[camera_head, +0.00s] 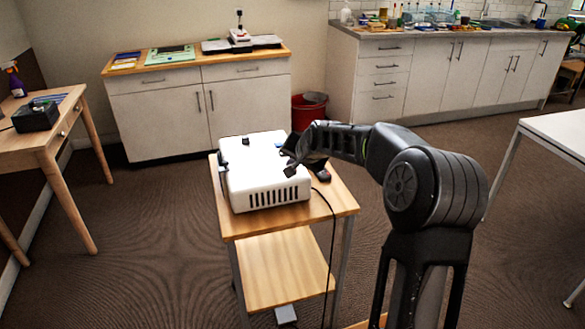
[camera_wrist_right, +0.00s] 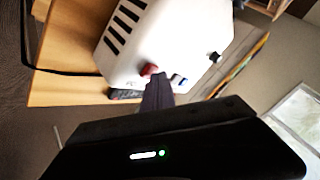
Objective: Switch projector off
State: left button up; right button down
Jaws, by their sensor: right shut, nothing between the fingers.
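The white projector (camera_head: 262,180) sits on a small wooden two-tier cart (camera_head: 335,202) in the head view. In the right wrist view the projector (camera_wrist_right: 172,38) shows tilted, with dark vent slots, a red switch (camera_wrist_right: 149,70) and small dark parts on its casing. My right gripper (camera_head: 290,172) reaches in from the right to the projector's right side. In the right wrist view its shut fingers (camera_wrist_right: 157,90) are at the red switch; I cannot tell whether they touch it. The gripper holds nothing. My left gripper is not in view.
A dark remote-like object (camera_head: 321,174) lies on the cart beside the projector. A black cable (camera_head: 333,235) hangs down the cart's right side. A wooden desk (camera_head: 50,140) stands left, a white table (camera_head: 560,135) right. Cabinets (camera_head: 160,115) and a red bin (camera_head: 308,110) stand behind.

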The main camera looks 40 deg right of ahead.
jog(key=shift+r+p, duration=0.3)
jog(key=shift+r, duration=0.35)
notch_tip(320, 180, up, 6)
jog(key=p, duration=0.4)
